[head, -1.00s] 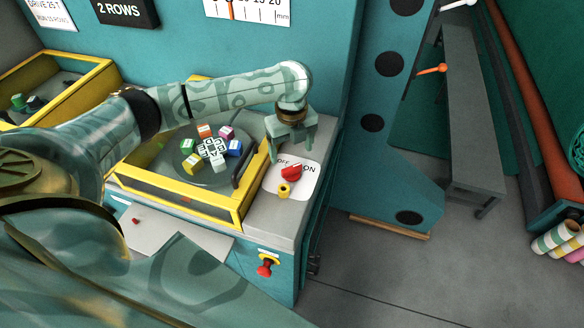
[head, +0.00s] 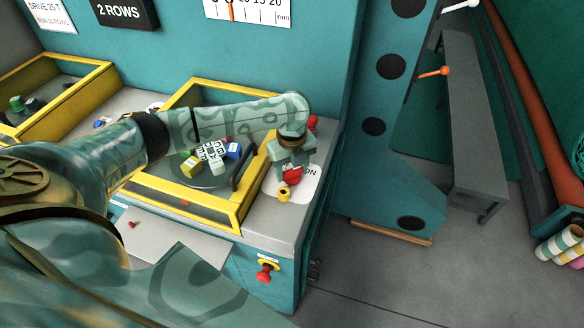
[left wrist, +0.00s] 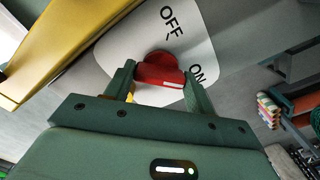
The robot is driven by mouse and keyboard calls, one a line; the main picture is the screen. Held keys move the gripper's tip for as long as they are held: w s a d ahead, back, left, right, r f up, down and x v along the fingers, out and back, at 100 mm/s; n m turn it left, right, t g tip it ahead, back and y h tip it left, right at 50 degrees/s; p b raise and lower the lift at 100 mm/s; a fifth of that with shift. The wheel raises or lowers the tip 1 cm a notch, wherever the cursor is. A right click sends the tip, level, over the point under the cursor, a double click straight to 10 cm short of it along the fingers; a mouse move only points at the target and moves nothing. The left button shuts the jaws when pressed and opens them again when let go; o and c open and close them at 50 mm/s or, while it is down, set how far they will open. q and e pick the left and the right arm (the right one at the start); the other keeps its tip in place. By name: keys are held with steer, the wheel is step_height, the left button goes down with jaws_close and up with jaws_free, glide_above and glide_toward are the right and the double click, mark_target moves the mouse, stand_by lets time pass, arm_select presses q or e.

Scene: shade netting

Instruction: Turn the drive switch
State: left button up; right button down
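The drive switch is a red knob (head: 292,176) on a white plate (head: 309,188) marked OFF and ON, at the right front corner of the machine top. In the left wrist view the red knob (left wrist: 160,72) lies between my two fingers, with a white mark on its near side. OFF stands above it and ON to its right. My left gripper (head: 291,170) points down over the knob. Its fingers (left wrist: 160,80) are apart, one on each side; I cannot tell whether they touch it. My right gripper is in neither view.
A small yellow part (head: 284,194) sits just in front of the knob. A yellow-framed clear guard (head: 240,214) with a dark handle and coloured cubes beneath is left of the plate. A red button (head: 264,272) is on the front face.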

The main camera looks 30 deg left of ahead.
arm_select(q)
steer(key=shift+r+n+p, duration=0.15)
steer(key=shift+n+p, duration=0.15)
steer(key=shift+p, duration=0.25)
steer(key=n+p, duration=0.7)
steer(key=p, duration=0.4)
steer(key=shift+r+n+p, duration=0.1)
steer(key=shift+n+p, duration=0.25)
steer(key=shift+n, duration=0.05)
steer(key=n+p, duration=0.3)
steer(key=n, duration=0.1)
steer(key=shift+n, duration=0.3)
steer(key=shift+n+p, duration=0.75)
steer(key=shift+n, duration=0.45)
steer(key=shift+f+n+p, duration=0.2)
steer(key=shift+n+p, duration=0.2)
steer(key=shift+n, duration=0.8)
steer(key=shift+n, duration=0.3)
steer(key=o, duration=1)
